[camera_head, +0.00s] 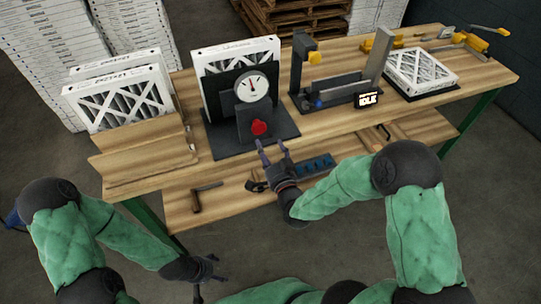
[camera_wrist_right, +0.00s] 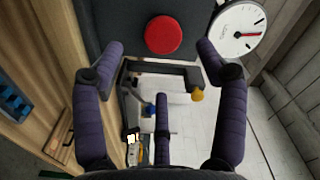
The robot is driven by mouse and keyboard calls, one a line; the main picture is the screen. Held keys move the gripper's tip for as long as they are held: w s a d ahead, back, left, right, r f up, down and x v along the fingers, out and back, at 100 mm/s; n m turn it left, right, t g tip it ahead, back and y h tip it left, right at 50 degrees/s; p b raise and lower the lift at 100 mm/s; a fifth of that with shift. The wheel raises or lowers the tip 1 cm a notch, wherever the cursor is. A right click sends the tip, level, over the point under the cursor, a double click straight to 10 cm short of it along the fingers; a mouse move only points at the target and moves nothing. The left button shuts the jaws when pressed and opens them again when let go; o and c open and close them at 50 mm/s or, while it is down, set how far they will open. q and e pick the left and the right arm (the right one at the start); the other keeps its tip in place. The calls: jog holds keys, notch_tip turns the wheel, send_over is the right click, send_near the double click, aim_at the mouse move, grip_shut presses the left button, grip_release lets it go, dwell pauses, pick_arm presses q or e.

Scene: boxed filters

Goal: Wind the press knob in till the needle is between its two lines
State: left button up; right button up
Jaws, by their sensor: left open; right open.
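The red press knob (camera_head: 259,127) is on the front of a dark press block (camera_head: 243,120), below a round white gauge (camera_head: 252,88). My left gripper (camera_head: 210,284) is open and empty, low in front of the bench.
A boxed filter (camera_head: 235,50) stands behind the gauge. More filters (camera_head: 120,95) stand at left, and one (camera_head: 422,68) lies at right. A fixture with a small display (camera_head: 369,99) is right of the press.

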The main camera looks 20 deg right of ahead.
jog(key=shift+s, duration=1.3)
jog(key=s+a+f+n+g+y, duration=0.15)
jog(key=f+g, duration=0.35)
jog(key=f, duration=0.5)
jog(key=s+a+f+n+g+y, duration=0.1)
jog(key=s+a+f+n+g, duration=0.15)
jog(key=f+g, duration=0.45)
jog(key=s+a+f+n+g, duration=0.1)
jog(key=s+f+g, duration=0.1)
jog(key=s+f, duration=0.4)
jog(key=s+a+f+n+g, duration=0.2)
jog(key=s+f+g, duration=0.1)
jog(key=s+f, duration=0.4)
jog(key=s+y, duration=0.1)
jog(key=s, duration=0.1)
jog(key=shift+s+a+n+g, duration=0.25)
jog(key=shift+s+n+g, duration=0.05)
jog(key=shift+s, duration=0.05)
